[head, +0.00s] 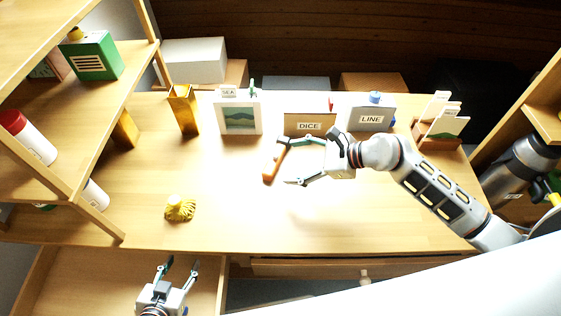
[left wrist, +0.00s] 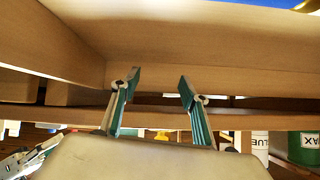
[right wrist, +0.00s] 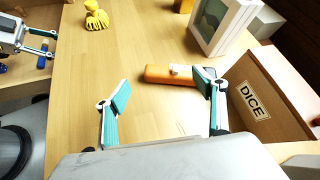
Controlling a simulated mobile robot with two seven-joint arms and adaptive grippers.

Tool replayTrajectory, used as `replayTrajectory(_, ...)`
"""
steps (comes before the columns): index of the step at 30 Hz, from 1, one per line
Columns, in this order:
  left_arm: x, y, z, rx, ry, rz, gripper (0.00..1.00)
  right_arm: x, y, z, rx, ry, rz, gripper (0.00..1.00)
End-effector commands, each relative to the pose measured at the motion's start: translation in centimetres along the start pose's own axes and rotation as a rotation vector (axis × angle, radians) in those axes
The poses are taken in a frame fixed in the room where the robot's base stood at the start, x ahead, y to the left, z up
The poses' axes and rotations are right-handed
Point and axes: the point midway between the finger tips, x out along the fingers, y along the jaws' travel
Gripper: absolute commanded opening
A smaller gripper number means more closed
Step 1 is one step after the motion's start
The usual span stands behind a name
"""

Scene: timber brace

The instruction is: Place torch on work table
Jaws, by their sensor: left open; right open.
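The orange torch (head: 269,175), with a pale switch on its side, lies on its side on the wooden work table (head: 330,225), left of my right gripper. It also shows in the right wrist view (right wrist: 160,74). My right gripper (head: 286,161) is open and empty above the table, its fingers pointing toward the torch. In the right wrist view one fingertip overlaps the torch's right end; I cannot tell whether it touches. My left gripper (head: 178,266) is open and empty, in front of the table's lower left. In the left wrist view (left wrist: 158,80) wooden boards fill the space beyond its fingers.
Behind the torch stand the DICE box (head: 309,126), LINE box (head: 371,118) and a framed picture (head: 240,118). A yellow bundle (head: 180,209) lies at left, a golden holder (head: 184,110) behind it. Shelves (head: 75,160) border the left. The table's front middle is clear.

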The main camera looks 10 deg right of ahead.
Motion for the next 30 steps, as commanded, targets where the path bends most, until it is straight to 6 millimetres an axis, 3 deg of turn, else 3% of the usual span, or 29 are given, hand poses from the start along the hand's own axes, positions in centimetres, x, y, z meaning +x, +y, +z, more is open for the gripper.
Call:
replayTrajectory(3, 0.0, -0.1, 0.1, 0.003, 0.000, 0.000, 0.45, -1.8, 0.0, -0.1, -0.003, 0.002, 0.000, 0.70)
replayTrajectory(9, 0.0, -0.1, 0.1, 0.004, 0.000, 0.000, 0.45, -3.1, 0.0, 0.0, 0.000, 0.000, 0.000, 0.70)
replayTrajectory(26, 0.0, 0.1, 0.0, -0.003, 0.001, 0.000, 0.45, -3.1, 0.1, 0.1, 0.004, -0.003, 0.001, 0.70)
replayTrajectory(30, 0.1, 0.2, -0.2, -0.009, 0.003, 0.000, 0.45, -2.6, 1.3, 1.4, 0.113, -0.075, 0.007, 0.70)
